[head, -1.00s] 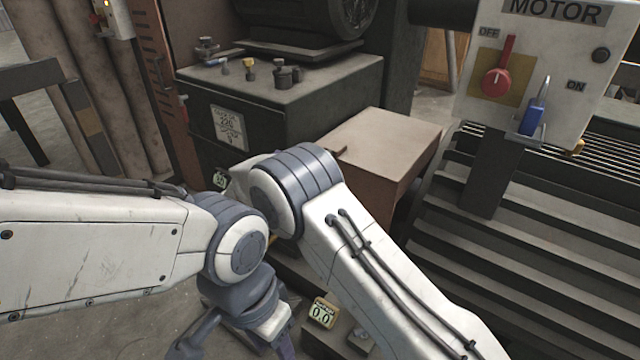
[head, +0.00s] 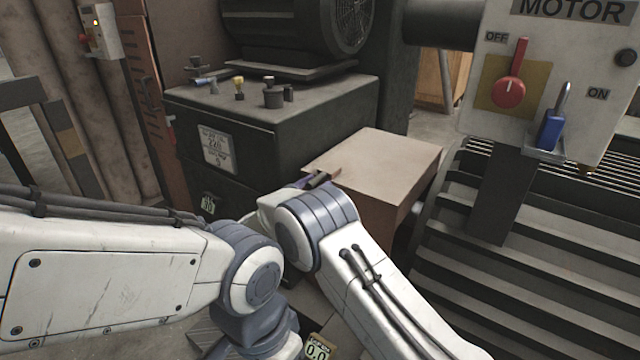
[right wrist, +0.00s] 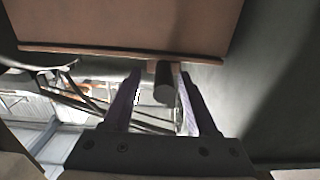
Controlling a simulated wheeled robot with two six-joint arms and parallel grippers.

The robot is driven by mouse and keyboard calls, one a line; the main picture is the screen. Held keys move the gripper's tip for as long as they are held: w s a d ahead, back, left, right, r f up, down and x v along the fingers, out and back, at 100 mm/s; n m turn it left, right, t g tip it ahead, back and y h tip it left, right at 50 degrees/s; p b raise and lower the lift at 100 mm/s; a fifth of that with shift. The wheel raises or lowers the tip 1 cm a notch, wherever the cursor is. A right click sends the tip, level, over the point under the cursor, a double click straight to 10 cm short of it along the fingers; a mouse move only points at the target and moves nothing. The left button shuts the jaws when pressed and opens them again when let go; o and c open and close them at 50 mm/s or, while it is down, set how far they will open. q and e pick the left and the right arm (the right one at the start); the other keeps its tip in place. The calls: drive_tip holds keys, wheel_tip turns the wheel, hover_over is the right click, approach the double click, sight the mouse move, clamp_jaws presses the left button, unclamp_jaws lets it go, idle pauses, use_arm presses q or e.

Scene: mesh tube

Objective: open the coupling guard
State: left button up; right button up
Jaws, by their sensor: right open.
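The coupling guard (head: 385,155) is a box with a flat tan top and brown side, between the dark motor base and the slatted machine. Its top lies level. In the right wrist view its brown surface (right wrist: 125,25) fills the upper part, with a lip along its edge. A short dark cylinder, perhaps its handle (right wrist: 163,85), lies between my open right fingers (right wrist: 158,82), nearer the right one; I cannot tell whether they touch. In the head view, my right gripper (head: 318,181) is at the guard's left edge, mostly hidden by my arm. My left gripper is below the picture.
A motor control panel (head: 572,75) stands right, with a red switch (head: 509,92) and a blue padlock (head: 550,130). The dark motor base (head: 300,125) stands behind left. The slatted machine (head: 470,275) fills the right. A small yellow gauge (head: 317,349) is low centre.

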drive_tip(key=shift+w, duration=0.1)
drive_tip(key=shift+a, duration=0.1)
drive_tip(key=shift+a, duration=0.15)
clamp_jaws()
idle(1.2)
